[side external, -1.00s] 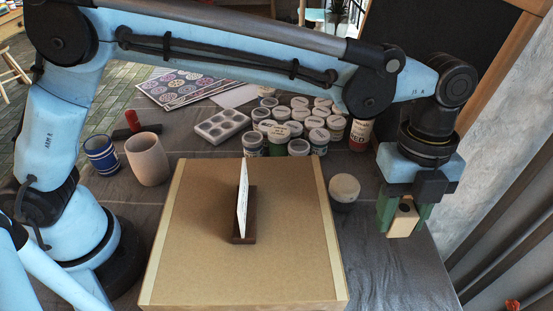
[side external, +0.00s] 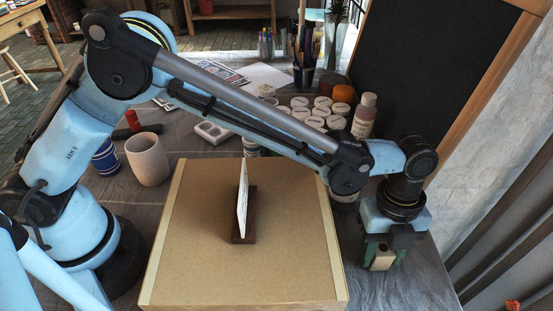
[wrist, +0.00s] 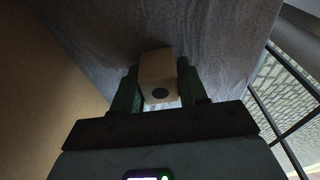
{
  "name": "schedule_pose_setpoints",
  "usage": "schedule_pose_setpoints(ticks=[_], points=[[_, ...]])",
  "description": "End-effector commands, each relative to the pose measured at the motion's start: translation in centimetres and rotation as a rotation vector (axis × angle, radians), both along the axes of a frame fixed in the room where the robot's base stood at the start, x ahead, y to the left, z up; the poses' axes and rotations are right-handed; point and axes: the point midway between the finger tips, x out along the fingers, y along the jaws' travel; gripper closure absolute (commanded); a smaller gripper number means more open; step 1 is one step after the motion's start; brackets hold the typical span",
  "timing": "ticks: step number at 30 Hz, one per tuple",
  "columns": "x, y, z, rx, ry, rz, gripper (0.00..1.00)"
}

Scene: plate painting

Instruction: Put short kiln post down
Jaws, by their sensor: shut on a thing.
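The short kiln post (side external: 382,262) is a small tan block with a dark round hole in its end. My gripper (side external: 381,258) is shut on it, to the right of the brown board, low over the grey cloth. In the wrist view the post (wrist: 158,78) sits between the green fingers of my gripper (wrist: 158,88), with its hole facing the camera. I cannot tell whether the post touches the cloth.
A large brown board (side external: 200,270) stands to the left of my gripper, with a white plate (side external: 242,200) upright in a dark wooden stand (side external: 243,232). Jars (side external: 322,108) and a bottle (side external: 364,115) stand behind. The cloth (side external: 410,290) around the post is bare.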

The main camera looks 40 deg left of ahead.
Motion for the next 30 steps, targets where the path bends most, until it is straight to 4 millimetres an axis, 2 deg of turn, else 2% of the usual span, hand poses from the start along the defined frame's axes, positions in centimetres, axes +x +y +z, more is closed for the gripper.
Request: schedule_pose_setpoints(ticks=[7, 8, 12, 23, 26, 30], points=[[0.0, 0.0, -0.3, 0.0, 0.0, 0.0, 0.91], [0.0, 0.0, -0.3, 0.0, 0.0, 0.0, 0.54], [0.0, 0.0, -0.2, 0.0, 0.0, 0.0, 0.33], [0.0, 0.0, 0.2, 0.0, 0.0, 0.0, 0.32], [0.1, 0.1, 1.2, 0.0, 0.0, 0.001, 0.32], [0.4, 0.4, 3.7, 0.0, 0.0, 0.001, 0.32]])
